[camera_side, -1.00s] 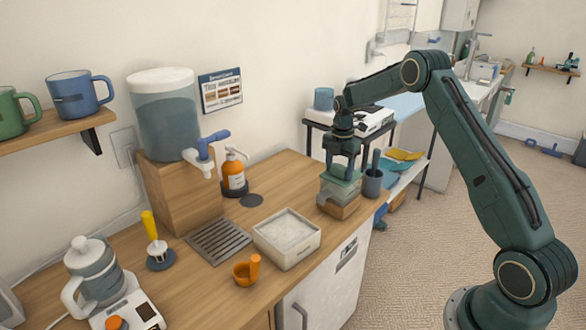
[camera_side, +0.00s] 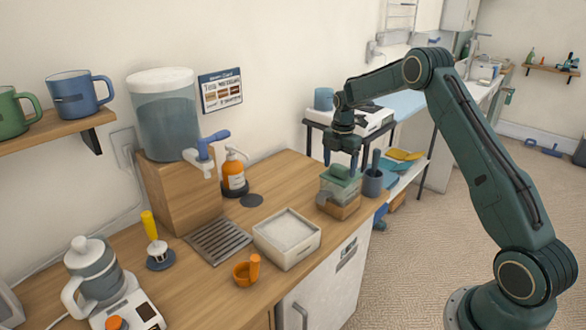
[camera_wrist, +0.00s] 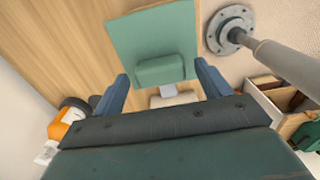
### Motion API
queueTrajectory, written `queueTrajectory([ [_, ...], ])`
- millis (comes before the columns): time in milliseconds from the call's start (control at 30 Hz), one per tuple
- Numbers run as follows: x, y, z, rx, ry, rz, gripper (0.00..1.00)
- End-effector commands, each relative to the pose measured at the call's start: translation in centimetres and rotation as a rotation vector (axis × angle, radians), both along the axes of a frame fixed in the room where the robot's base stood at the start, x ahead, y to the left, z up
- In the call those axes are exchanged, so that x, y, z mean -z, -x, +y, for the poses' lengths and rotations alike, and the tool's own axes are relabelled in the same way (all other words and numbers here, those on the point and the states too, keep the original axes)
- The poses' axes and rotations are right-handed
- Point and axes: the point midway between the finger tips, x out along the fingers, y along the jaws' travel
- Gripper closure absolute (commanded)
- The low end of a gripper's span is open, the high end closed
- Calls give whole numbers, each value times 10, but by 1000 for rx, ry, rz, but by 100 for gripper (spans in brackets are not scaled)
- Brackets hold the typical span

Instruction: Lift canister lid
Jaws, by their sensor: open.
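The canister (camera_side: 338,196) is a clear box with a wooden base near the counter's far right end. Its green lid (camera_side: 352,183) lies on top and has a raised block handle (camera_side: 340,171). My gripper (camera_side: 341,164) is open just above the lid, pointing down, with a finger on each side of the handle. In the wrist view the lid (camera_wrist: 150,32) shows from above, and its handle (camera_wrist: 160,70) lies between my blue fingers. The fingers look apart from the handle, with nothing held. A grey scoop-like part (camera_side: 323,198) shows at the canister's front left.
A dark grey cup (camera_side: 373,184) with a tool in it stands close to the canister's right. A white tray (camera_side: 287,258), an orange scoop (camera_side: 242,274) and an orange pump bottle (camera_side: 234,176) are to the left. The counter behind the canister is fairly clear.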

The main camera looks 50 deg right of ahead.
Motion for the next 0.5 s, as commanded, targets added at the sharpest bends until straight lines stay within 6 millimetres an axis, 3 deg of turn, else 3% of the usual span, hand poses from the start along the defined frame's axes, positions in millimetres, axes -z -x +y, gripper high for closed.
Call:
queueTrajectory([
  [500, -30, 0, 0, 0, 0, -1, 24],
])
